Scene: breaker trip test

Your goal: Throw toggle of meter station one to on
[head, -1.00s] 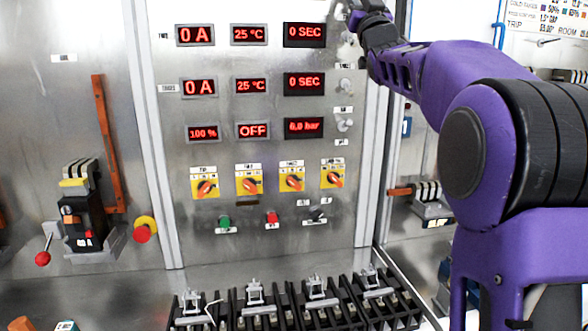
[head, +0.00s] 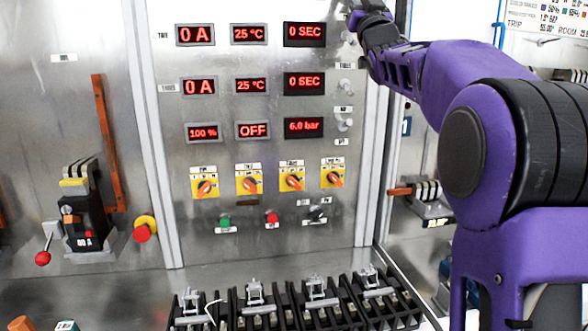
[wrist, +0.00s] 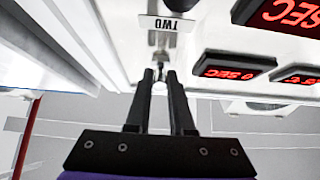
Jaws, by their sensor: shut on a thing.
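My gripper shows at the upper right of the instrument panel (head: 215,60) in the head view (head: 352,10). In the wrist view its two dark fingers (wrist: 162,75) are closed on a small metal toggle (wrist: 160,62) on the panel face. An upside-down label reading TWO (wrist: 167,24) sits just beyond this toggle, with a dark knob past it at the picture edge. In the head view, my gripper hides much of the held toggle. Lower toggles (head: 345,87) and (head: 344,125) stand in the same column. The held toggle's own label cannot be read.
Red displays (head: 304,34) stand just left of the toggle column. Rotary switches (head: 292,180) and push buttons (head: 272,217) are lower down. A raised metal post (head: 373,130) runs along the panel's right side. A row of black terminal blocks (head: 262,312) lies below.

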